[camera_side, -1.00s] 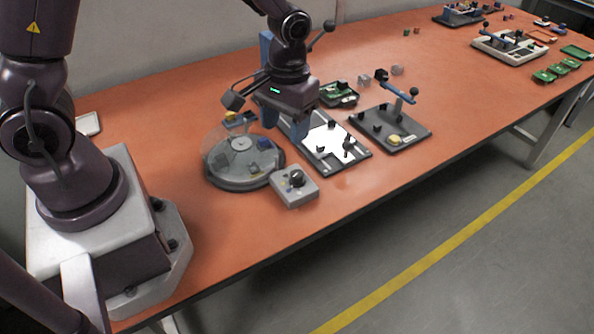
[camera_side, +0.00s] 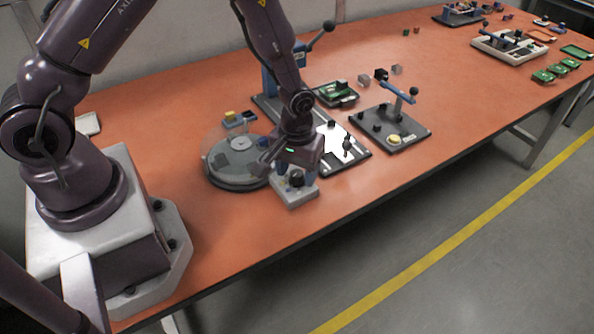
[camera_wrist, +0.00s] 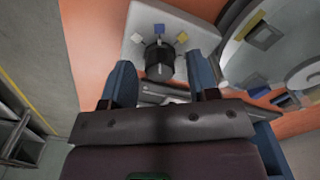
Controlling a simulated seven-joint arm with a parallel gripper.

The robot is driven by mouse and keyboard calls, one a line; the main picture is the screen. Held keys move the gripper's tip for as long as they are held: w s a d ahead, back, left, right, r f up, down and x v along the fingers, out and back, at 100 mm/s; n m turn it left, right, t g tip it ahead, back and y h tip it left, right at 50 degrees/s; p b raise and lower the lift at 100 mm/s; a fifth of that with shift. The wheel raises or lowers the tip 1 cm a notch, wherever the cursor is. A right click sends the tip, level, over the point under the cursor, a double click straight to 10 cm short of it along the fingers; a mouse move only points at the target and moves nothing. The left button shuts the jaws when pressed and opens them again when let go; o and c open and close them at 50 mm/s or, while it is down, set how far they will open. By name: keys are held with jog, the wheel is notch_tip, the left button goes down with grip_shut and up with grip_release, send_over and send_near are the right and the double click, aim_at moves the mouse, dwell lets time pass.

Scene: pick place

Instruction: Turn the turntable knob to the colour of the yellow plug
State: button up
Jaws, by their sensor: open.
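The turntable knob (camera_wrist: 159,58) is black and sits on a light grey box (camera_wrist: 190,22), with small coloured marks around it, one of them blue. In the side view the knob (camera_side: 296,178) is close below my gripper (camera_side: 290,170). In the wrist view my gripper (camera_wrist: 161,84) is open, its two blue fingers on either side of the knob's line, with nothing between the tips. The round grey turntable (camera_side: 220,176) stands left of the box.
A plate with a white panel (camera_side: 350,160) stands right of the box. A dark fixture with a blue lever (camera_side: 415,138) is farther right, and a green part (camera_side: 338,93) lies behind. The orange table is clear in front of the box.

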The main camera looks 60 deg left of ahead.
jog(key=shift+f, duration=0.4)
jog(key=c, duration=0.9)
jog(key=shift+m, duration=0.4)
jog(key=m, duration=0.3)
jog(key=shift+m, duration=2.5)
